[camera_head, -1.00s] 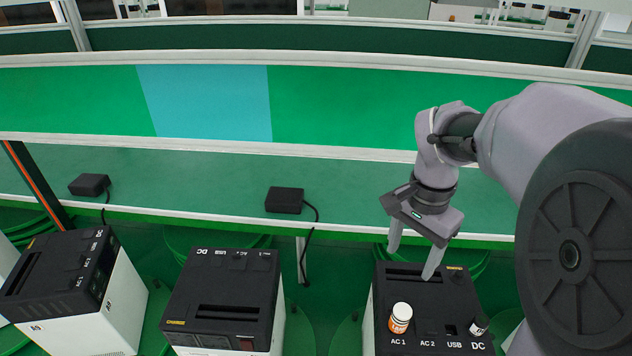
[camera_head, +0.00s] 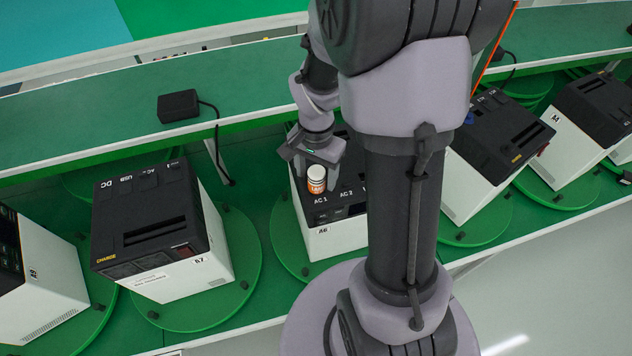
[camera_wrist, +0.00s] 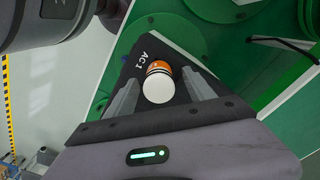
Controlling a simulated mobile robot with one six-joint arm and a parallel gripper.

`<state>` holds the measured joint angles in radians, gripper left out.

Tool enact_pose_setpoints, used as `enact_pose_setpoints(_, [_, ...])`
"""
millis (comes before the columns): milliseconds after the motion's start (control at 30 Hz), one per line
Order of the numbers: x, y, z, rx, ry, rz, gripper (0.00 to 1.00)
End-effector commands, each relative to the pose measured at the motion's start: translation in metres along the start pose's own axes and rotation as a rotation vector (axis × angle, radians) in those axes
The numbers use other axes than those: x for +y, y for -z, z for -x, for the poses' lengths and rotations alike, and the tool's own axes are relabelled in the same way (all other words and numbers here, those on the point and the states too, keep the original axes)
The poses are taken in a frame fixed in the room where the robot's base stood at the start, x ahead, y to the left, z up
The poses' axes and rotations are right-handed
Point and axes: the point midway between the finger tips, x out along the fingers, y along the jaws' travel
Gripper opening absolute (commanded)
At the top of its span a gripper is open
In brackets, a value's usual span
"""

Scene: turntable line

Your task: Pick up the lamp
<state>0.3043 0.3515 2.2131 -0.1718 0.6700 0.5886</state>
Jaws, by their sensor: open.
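I see nothing that I can clearly call a lamp. A small orange-and-white cylinder with a white cap (camera_head: 316,183) stands upright on the black top of the box marked A6 (camera_head: 340,238), by the AC 1 label. My gripper (camera_wrist: 160,78) is open and points down at this cylinder. In the wrist view the cylinder (camera_wrist: 158,84) shows between the two grey fingers, with a gap on each side. My arm hides the right part of the A6 box top in the head view.
Box A7 (camera_head: 185,285) stands to the left on a green turntable (camera_head: 240,250). More boxes (camera_head: 500,135) stand to the right. A black adapter (camera_head: 178,106) with a cable lies on the green shelf behind.

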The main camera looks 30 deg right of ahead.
Motion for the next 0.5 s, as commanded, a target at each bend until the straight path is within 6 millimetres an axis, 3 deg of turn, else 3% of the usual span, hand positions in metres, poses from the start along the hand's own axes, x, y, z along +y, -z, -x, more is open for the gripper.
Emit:
enact_pose_setpoints(67, [0.0, 0.0001, 0.0004, 0.0, 0.0, 0.0, 0.61])
enact_pose_setpoints(367, [-0.0001, 0.0002, 0.0006, 0.0, 0.0, 0.0, 0.02])
enact_pose_setpoints(500, [-0.0002, 0.0003, 0.0008, 0.001, 0.0, 0.001, 0.0])
